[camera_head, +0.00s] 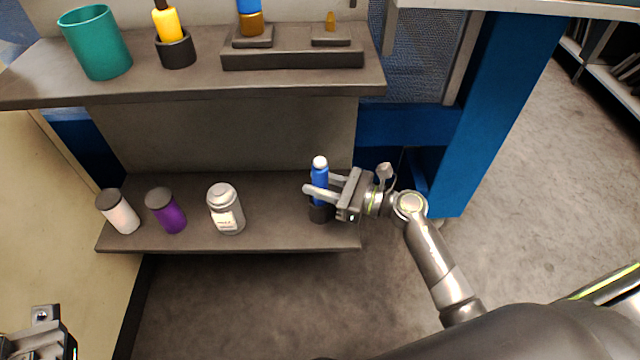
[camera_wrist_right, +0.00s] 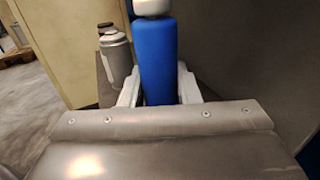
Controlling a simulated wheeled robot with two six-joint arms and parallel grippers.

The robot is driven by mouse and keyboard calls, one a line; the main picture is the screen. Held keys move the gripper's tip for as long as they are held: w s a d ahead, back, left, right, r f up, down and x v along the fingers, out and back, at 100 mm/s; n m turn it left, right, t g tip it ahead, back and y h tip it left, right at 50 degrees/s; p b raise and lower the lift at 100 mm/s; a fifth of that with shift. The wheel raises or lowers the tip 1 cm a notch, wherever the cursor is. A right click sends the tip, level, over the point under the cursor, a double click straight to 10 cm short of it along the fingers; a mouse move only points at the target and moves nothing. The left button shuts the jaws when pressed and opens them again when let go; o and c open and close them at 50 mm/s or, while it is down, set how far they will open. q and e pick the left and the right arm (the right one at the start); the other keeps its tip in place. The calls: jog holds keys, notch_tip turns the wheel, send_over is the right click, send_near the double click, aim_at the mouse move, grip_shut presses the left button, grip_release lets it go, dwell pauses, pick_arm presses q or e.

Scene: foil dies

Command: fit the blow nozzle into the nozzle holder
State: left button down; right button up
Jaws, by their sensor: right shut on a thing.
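The blow nozzle (camera_head: 319,172), a blue cylinder with a white rounded tip, stands upright at the right end of the lower shelf. My right gripper (camera_head: 322,190) comes from the right and is shut on its blue body. In the right wrist view the blue body (camera_wrist_right: 157,60) is between the two pale fingers. The dark round nozzle holder (camera_head: 320,213) is directly below it on the shelf. The nozzle's lower end meets the holder in the picture; how deep it sits is hidden. Part of my left gripper (camera_head: 42,335) shows at the lower left; its fingers are unclear.
A silver-grey jar (camera_head: 226,209), a purple jar (camera_head: 166,211) and a white jar (camera_head: 119,212) stand left on the lower shelf (camera_head: 275,235). The upper shelf (camera_head: 200,84) holds a teal cup (camera_head: 97,42), a yellow tool (camera_head: 168,32) in a dark cup and a dark block (camera_head: 290,58).

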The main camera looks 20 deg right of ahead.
jog(key=o, duration=0.6)
jog(key=shift+f, duration=0.2)
jog(key=o, duration=0.5)
jog(key=shift+r, duration=0.2)
